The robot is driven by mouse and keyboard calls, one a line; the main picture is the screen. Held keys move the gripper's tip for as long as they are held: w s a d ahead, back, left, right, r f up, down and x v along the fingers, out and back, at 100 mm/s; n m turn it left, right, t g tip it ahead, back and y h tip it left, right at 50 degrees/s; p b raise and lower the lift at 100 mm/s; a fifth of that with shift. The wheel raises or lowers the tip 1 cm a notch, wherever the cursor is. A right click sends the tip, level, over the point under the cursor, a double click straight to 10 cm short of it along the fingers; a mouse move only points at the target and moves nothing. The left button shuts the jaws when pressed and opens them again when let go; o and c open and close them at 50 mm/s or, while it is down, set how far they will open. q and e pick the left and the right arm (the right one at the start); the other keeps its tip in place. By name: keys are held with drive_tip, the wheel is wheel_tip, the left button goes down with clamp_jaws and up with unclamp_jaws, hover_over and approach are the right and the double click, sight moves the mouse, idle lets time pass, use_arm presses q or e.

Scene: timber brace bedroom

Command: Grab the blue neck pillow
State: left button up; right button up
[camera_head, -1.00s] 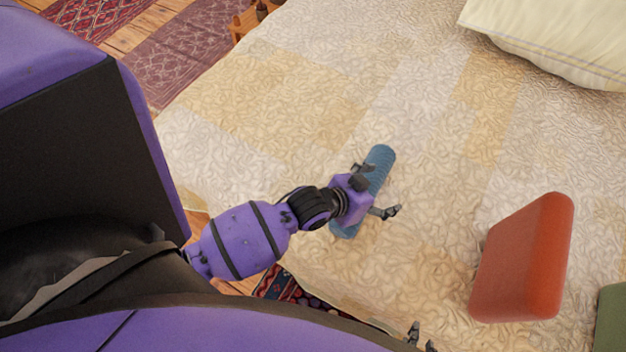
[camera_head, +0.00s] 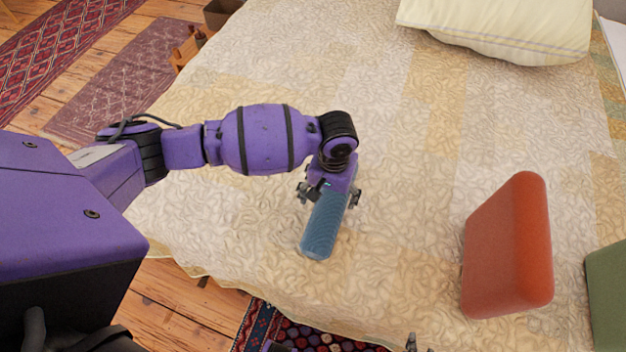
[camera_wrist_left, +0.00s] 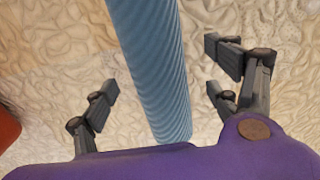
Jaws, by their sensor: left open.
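The blue neck pillow (camera_head: 322,228) is a ribbed cylinder on the bed cover. Its near end is clear in the head view, while my left gripper (camera_head: 329,196) hides its far part. In the left wrist view the pillow (camera_wrist_left: 153,60) runs between the spread fingers of my left gripper (camera_wrist_left: 163,92), with gaps on both sides. The left gripper is open and holds nothing. Whether its fingertips reach down beside the pillow is hard to tell. Only dark tips of my right gripper (camera_head: 418,343) show at the bottom edge of the head view.
A red-orange cushion (camera_head: 507,245) stands on the bed (camera_head: 410,150) to the right, with a green one (camera_head: 607,295) at the right edge. A cream pillow (camera_head: 500,25) lies at the back. The cover around the blue pillow is clear.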

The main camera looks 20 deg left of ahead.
use_arm(q)
drive_tip(key=f, duration=0.3)
drive_tip(key=w+f, duration=0.1)
drive_tip(key=f, duration=0.1)
drive_tip(key=shift+d+f+b, duration=0.25)
drive_tip(key=shift+f+b, duration=0.05)
drive_tip(key=shift+b, duration=0.1)
drive_tip(key=shift+w+f, duration=0.1)
drive_tip(key=shift+f, duration=0.35)
use_arm(e)
drive_tip(key=shift+s+d+f, duration=0.1)
drive_tip(key=shift+s+f, duration=0.6)
drive_tip(key=shift+f, duration=0.15)
use_arm(q)
drive_tip(key=shift+c, duration=1.1)
drive_tip(key=c, duration=1.3)
use_arm(e)
drive_tip(key=shift+w+r, duration=0.1)
drive_tip(key=shift+w, duration=0.1)
use_arm(q)
drive_tip(key=shift+r, duration=0.15)
